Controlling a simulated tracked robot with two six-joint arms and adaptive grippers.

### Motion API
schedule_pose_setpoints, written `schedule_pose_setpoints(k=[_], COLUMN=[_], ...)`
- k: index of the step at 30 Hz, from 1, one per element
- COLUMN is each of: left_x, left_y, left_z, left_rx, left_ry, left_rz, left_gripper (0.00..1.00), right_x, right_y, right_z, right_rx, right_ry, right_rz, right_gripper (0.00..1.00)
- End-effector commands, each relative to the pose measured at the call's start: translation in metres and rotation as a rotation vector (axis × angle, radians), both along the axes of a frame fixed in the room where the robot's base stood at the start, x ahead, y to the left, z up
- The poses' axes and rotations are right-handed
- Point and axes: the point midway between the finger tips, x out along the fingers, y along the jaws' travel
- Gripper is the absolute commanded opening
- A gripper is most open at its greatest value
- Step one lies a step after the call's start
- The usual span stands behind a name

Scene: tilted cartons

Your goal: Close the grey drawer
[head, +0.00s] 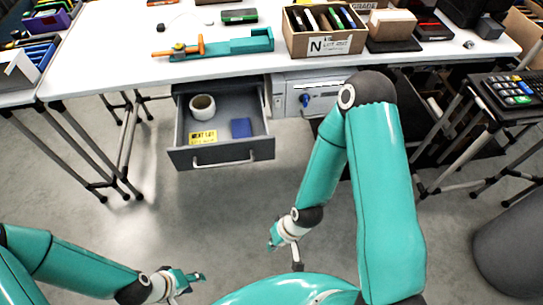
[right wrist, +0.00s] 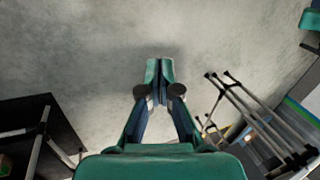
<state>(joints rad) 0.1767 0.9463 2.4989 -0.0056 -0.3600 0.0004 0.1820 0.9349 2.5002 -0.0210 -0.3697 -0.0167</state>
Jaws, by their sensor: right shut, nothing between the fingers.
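The grey drawer (head: 220,156) is pulled open under the white table in the head view. Its front has a light bar handle. Inside it are a white roll (head: 202,106), a yellow label (head: 203,137) and a blue box (head: 241,127). My right gripper (head: 273,240) is in front of the drawer, lower and to its right, apart from it. In the right wrist view my right gripper (right wrist: 160,68) is shut with nothing in it, above bare floor. My left gripper (head: 196,282) is at the lower left, far from the drawer; its fingers are too small to judge.
The white table (head: 110,60) carries a teal tool (head: 225,46) and an open carton (head: 325,42). A grey-white unit with a blue knob (head: 305,95) is right of the drawer. Table legs stand at both sides. The floor (head: 200,220) before the drawer is clear.

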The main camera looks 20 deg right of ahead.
Motion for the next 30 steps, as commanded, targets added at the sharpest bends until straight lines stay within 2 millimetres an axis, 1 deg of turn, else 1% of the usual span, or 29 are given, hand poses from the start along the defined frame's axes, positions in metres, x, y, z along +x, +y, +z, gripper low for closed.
schedule_pose_setpoints(k=[1, 2, 3, 5, 8, 9, 11, 12, 14, 15, 17, 18, 19, 21, 24, 27, 30], left_x=[0.000, 0.000, 0.000, 0.000, 0.000, 0.000, 0.000, 0.000, 0.000, 0.000, 0.000, 0.000, 0.000, 0.000, 0.000, 0.000, 0.000], left_y=[0.000, 0.000, 0.000, 0.000, 0.000, 0.000, 0.000, 0.000, 0.000, 0.000, 0.000, 0.000, 0.000, 0.000, 0.000, 0.000, 0.000], left_z=[-0.010, -0.016, -0.025, -0.041, -0.077, -0.093, -0.119, -0.136, -0.161, -0.177, -0.201, -0.216, -0.227, -0.250, -0.276, -0.292, -0.300], left_rx=[0.000, 0.000, 0.000, 0.000, 0.000, 0.000, 0.000, 0.000, 0.000, 0.000, 0.000, 0.000, 0.000, 0.000, 0.000, 0.000, 0.000], left_ry=[0.000, 0.000, 0.000, 0.000, 0.001, 0.001, 0.001, 0.001, 0.001, 0.001, 0.001, 0.001, 0.001, 0.001, 0.000, 0.000, 0.000], left_rz=[0.000, 0.000, 0.000, 0.000, 0.000, 0.000, 0.000, 0.000, 0.000, 0.000, 0.000, 0.000, 0.000, 0.000, 0.000, 0.000, 0.000], left_gripper=[0.40, 0.40, 0.40, 0.40, 0.40, 0.40, 0.40, 0.40, 0.40, 0.40, 0.40, 0.40, 0.40, 0.40, 0.40, 0.40, 0.40], right_x=[0.007, 0.013, 0.022, 0.040, 0.077, 0.093, 0.115, 0.127, 0.143, 0.150, 0.156, 0.157, 0.157, 0.152, 0.141, 0.128, 0.120], right_y=[-0.004, -0.007, -0.007, -0.016, -0.037, -0.048, -0.065, -0.076, -0.093, -0.103, -0.116, -0.123, -0.128, -0.135, -0.139, -0.139, -0.138], right_z=[-0.007, -0.010, -0.014, -0.021, -0.028, -0.029, -0.027, -0.023, -0.015, -0.008, 0.003, 0.011, 0.017, 0.029, 0.044, 0.054, 0.061], right_rx=[-0.001, -0.003, -0.006, -0.016, -0.063, -0.096, -0.164, -0.219, -0.319, -0.393, -0.516, -0.603, -0.670, -0.820, -1.013, -1.159, -1.248], right_ry=[-0.035, -0.064, -0.114, -0.214, -0.439, -0.545, -0.713, -0.827, -0.992, -1.095, -1.241, -1.332, -1.393, -1.517, -1.650, -1.735, -1.785], right_rz=[0.014, 0.030, 0.056, 0.112, 0.239, 0.302, 0.403, 0.474, 0.583, 0.657, 0.770, 0.844, 0.897, 1.019, 1.166, 1.281, 1.353], right_gripper=[0.00, 0.00, 0.00, 0.00, 0.00, 0.00, 0.00, 0.00, 0.00, 0.00, 0.00, 0.00, 0.00, 0.00, 0.00, 0.00, 0.00])
